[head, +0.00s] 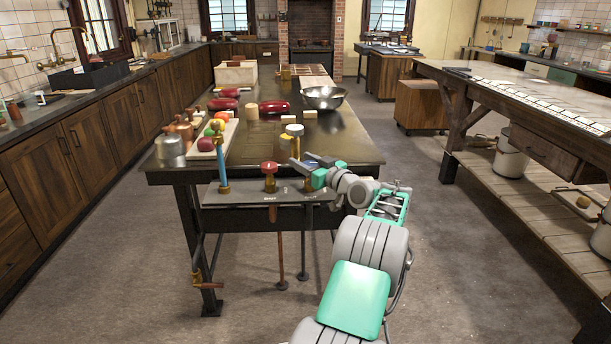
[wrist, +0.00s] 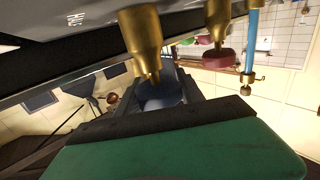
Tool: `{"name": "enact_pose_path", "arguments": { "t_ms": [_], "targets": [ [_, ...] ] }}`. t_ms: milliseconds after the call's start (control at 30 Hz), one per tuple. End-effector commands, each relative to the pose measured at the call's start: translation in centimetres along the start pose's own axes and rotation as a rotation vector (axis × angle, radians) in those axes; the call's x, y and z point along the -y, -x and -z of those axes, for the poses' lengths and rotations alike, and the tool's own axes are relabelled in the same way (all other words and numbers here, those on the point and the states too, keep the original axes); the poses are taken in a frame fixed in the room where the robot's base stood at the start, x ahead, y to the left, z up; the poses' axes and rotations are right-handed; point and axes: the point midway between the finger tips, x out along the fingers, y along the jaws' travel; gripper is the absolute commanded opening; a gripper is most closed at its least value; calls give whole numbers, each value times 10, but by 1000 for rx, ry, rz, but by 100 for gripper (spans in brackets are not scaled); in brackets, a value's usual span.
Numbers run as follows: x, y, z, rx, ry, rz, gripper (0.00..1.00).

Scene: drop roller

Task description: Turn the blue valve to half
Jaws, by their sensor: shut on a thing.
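The blue valve shows in the wrist view as a dull blue knob (wrist: 162,95) below a brass stem (wrist: 142,40). My gripper (wrist: 158,88) is shut on this knob, with its dark fingers on either side. In the head view my gripper (head: 309,172) is at the right end of the grey valve panel (head: 240,193) on the table's front edge. It hides the blue knob there, so I cannot tell the valve's turn angle.
A red valve (head: 269,167) stands left of my gripper, also in the wrist view (wrist: 218,58). Farther left is an upright light-blue tube (head: 221,160) with brass fittings. Cylinders, fruit and a metal bowl (head: 324,97) stand on the table.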

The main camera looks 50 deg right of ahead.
Motion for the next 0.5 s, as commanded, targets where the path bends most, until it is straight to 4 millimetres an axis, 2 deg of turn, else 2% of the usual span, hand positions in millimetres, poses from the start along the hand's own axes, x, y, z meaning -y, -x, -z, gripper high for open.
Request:
{"name": "enact_pose_path", "arguments": {
  "t_ms": [33, 500],
  "targets": [
    [-1, 0, -6, 3, -3, 23, 4],
    [4, 0, -2, 3, -7, 141, 4]
  ]
}}
